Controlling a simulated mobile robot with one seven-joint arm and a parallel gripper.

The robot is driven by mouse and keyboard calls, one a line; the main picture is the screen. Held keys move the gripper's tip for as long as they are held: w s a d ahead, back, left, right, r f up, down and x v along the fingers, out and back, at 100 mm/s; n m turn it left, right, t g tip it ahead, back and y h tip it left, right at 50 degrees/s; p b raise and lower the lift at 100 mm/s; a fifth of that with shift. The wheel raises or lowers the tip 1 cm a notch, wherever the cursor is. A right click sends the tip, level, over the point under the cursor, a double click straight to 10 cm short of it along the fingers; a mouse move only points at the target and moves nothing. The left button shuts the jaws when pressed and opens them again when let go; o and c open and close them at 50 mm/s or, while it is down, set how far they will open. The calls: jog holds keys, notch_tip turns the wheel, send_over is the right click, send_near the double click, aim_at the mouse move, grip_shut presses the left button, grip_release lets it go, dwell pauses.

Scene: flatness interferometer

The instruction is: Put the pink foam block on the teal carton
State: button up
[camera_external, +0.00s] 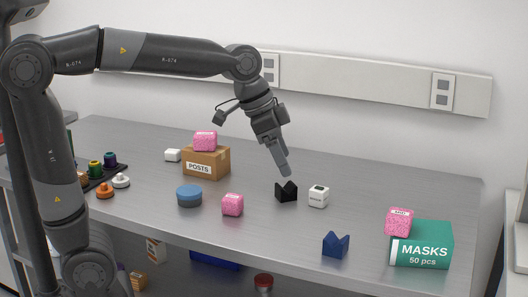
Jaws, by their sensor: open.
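A pink foam block (399,222) appears to rest on the left end of the top of the teal carton (430,255), which reads MASKS 50 pcs and stands at the right front of the table. A second pink block (232,205) lies on the table left of centre. A third pink block (205,141) sits on the brown POSTS box (206,163). My gripper (286,171) is open and empty, pointing down just above the black notched block (286,191), apart from the pink blocks. Its fingers overlap from this side.
A white cube (319,196) stands right of the black block. A dark blue notched block (336,244) stands left of the carton. A blue round tin (189,196) is near the second pink block. A dark rack (102,172) with coloured knobs is at left. The table's back right (410,190) is clear.

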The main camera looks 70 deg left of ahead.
jog(key=s+a+f+n, duration=0.1)
jog(key=s+f+n, duration=0.1)
jog(key=s, duration=0.7)
jog(key=s+a+f+n+t+y, duration=0.1)
jog(key=s+f, duration=0.3)
jog(key=s, duration=0.5)
jog(key=shift+s+f+n, duration=0.15)
jog(key=shift+f+n, duration=0.25)
jog(key=shift+n, duration=0.1)
